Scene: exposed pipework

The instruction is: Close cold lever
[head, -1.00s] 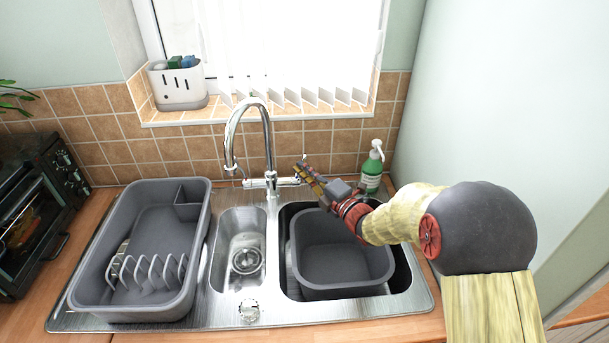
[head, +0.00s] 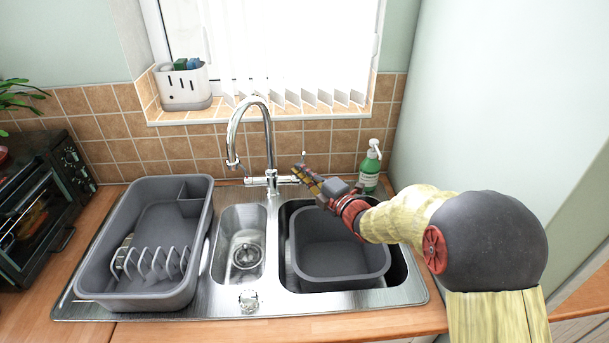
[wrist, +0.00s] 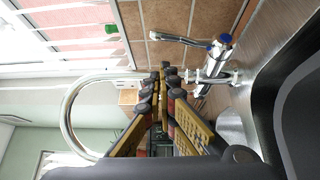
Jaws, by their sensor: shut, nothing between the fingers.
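The chrome swan-neck tap (head: 270,150) stands behind the sinks; its tall spout also shows in the wrist view (wrist: 68,120). The cold lever (wrist: 182,40) is a slim chrome handle on the blue-ringed end (wrist: 222,42) of the tap body. It points up from that end, and its pale tip (head: 303,155) shows just above my gripper in the head view. My gripper (head: 298,171) is shut and empty, with its fingertips close to the tap's right end. In the wrist view the fingertips (wrist: 163,75) appear apart from the lever. My fingers partly hide the tap body.
A green soap bottle (head: 370,168) stands right of my gripper. A grey basin (head: 340,278) sits in the right sink below my arm. A grey dish rack (head: 90,270) is at the left. The tiled wall (head: 330,140) is close behind the tap.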

